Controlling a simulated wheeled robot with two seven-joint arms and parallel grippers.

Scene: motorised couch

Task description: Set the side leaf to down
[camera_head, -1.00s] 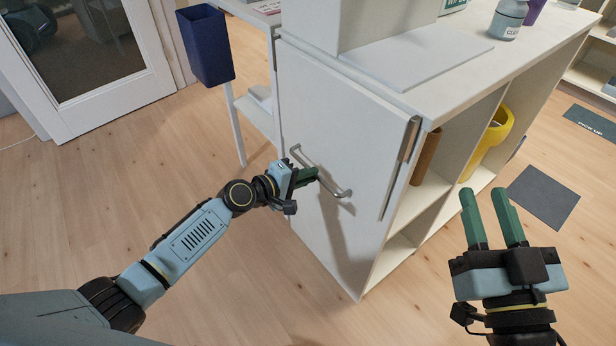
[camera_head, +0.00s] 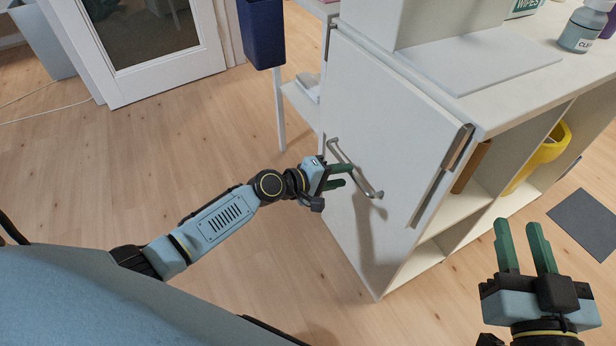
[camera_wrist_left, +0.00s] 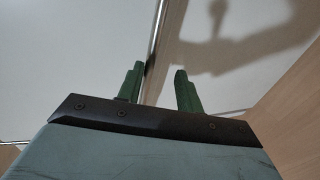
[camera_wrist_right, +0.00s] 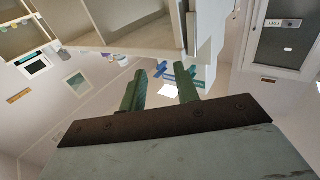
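The side leaf (camera_head: 385,110) is a white panel hanging down, roughly upright, at the near end of the white cabinet in the head view. A grey bar handle (camera_head: 372,189) is fixed on its face. My left gripper (camera_head: 345,175) is at the handle with its fingers apart. In the left wrist view, the handle bar (camera_wrist_left: 154,45) runs close by the left finger, in the gap between the fingertips (camera_wrist_left: 160,75); I cannot tell if they touch.
The cabinet top (camera_head: 535,95) carries a grey-white board and bottles. Open shelves hold a yellow container (camera_head: 545,155). A blue bin (camera_head: 262,35) hangs behind the leaf. A glass door (camera_head: 150,45) stands at back left. The wooden floor (camera_head: 200,140) left of the leaf is clear.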

